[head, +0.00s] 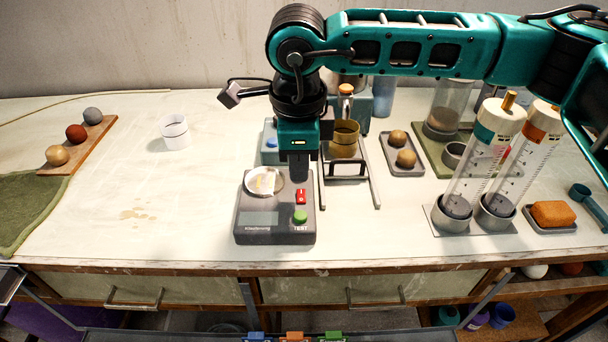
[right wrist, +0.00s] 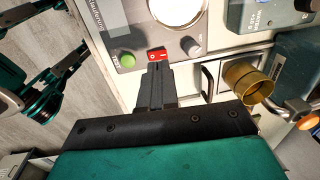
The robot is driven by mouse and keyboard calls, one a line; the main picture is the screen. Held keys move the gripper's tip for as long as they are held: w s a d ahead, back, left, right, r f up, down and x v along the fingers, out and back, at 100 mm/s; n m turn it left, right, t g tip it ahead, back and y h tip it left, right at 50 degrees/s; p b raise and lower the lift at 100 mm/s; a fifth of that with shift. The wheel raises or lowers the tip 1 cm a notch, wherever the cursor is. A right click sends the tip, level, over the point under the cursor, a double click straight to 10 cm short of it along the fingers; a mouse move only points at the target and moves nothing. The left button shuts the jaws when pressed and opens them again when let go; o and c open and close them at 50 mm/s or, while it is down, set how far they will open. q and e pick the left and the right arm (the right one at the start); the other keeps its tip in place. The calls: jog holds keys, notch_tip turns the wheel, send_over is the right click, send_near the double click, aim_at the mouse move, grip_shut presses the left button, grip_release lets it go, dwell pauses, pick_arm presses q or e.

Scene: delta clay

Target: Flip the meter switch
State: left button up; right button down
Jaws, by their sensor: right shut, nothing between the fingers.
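The meter (head: 256,221) is a dark grey box near the table's front edge, with a round white dish or dial, a display and a green TEST button (head: 300,216). Its red rocker switch (head: 301,196) lies just above the green button. In the right wrist view the red switch (right wrist: 157,55) shows its marks beside a grey knob. My right gripper (head: 300,178) points down over the meter, shut and empty. In the right wrist view its fingertips (right wrist: 156,68) are at the switch's edge; I cannot tell whether they touch.
A brass cup (head: 344,138) on a metal stand is close to the right of the meter. Two tilted clear cylinders (head: 484,160) stand further right. A white cup (head: 174,132) and a board with balls (head: 80,146) are left.

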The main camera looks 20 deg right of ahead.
notch_tip(320, 180, up, 10)
jog(key=s, duration=0.1)
jog(key=shift+a, duration=0.2)
jog(key=shift+s+f, duration=0.15)
